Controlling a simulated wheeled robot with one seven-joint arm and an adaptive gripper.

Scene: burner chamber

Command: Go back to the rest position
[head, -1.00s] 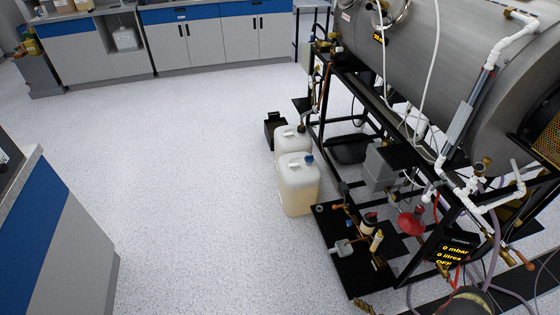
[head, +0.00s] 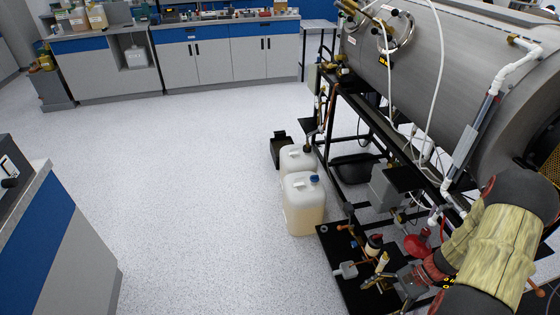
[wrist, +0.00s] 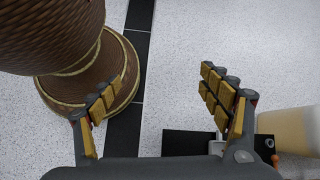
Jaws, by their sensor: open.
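My gripper (wrist: 165,105) is open in the wrist view, with its two padded fingers spread apart. No object is between the fingers; pale speckled floor and a dark floor strip (wrist: 129,95) show between and beyond them. In the head view my arm in its yellowish sleeve reaches in from the lower right. The gripper end there is low beside the burner chamber's frame, over or near the black base plate (head: 345,267), and partly hard to make out among the fittings.
The large grey cylindrical chamber (head: 450,80) on its black frame fills the right. Two plastic canisters (head: 304,205) stand on the floor beside the frame. A blue-and-grey cabinet (head: 60,240) is at left, and a bench (head: 215,62) at the back. The middle floor is clear.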

